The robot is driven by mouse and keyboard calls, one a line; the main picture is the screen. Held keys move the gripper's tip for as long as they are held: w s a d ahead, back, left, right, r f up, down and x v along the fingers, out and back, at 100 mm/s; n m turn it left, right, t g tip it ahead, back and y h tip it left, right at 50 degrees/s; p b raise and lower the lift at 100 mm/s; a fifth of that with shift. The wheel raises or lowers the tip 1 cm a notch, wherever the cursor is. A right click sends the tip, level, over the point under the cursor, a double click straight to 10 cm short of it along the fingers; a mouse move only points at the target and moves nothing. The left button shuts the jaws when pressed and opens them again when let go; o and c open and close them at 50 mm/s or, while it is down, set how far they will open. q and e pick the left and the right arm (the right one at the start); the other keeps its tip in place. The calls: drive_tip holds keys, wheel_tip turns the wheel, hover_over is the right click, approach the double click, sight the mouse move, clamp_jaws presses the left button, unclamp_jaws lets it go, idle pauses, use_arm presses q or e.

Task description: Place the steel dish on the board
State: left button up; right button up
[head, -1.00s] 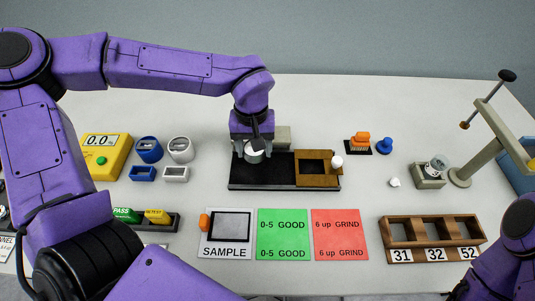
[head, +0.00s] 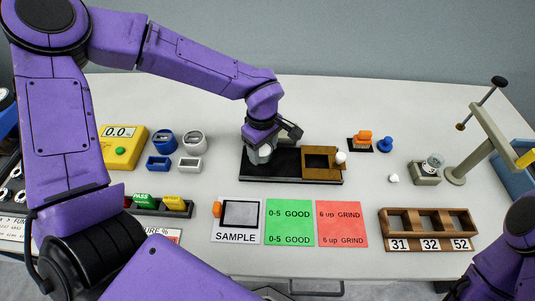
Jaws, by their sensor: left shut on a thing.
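My left gripper (head: 261,145) is shut on a pale grey, round thing, which looks like the steel dish (head: 261,156). My fingers and wrist hide much of it. The dish is at the left end of the dark board (head: 285,171), a flat black slab with a brown wooden frame (head: 322,174) on its right part. I cannot tell whether the dish touches the board or is held just above it. My right arm shows at the lower right, but its gripper is out of view.
A white knob (head: 340,157) stands at the frame's right end. An orange brush (head: 363,139) and a blue knob (head: 384,145) are to the right. The SAMPLE card (head: 236,238), green card (head: 289,222) and red card (head: 341,224) lie in front. White table between is clear.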

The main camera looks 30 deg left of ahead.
sight(268, 144)
use_arm(q)
drive_tip(key=shift+w+d+f, duration=0.15)
drive_tip(key=shift+w+f, duration=0.95)
wheel_tip(268, 144, down, 3)
drive_tip(key=shift+r, duration=0.15)
drive_tip(key=shift+f, duration=0.4)
drive_tip(key=shift+w, duration=0.1)
drive_tip(key=shift+f, duration=0.15)
drive_tip(key=o, duration=1.1)
wheel_tip(268, 144, up, 12)
drive_tip(key=shift+r, duration=0.2)
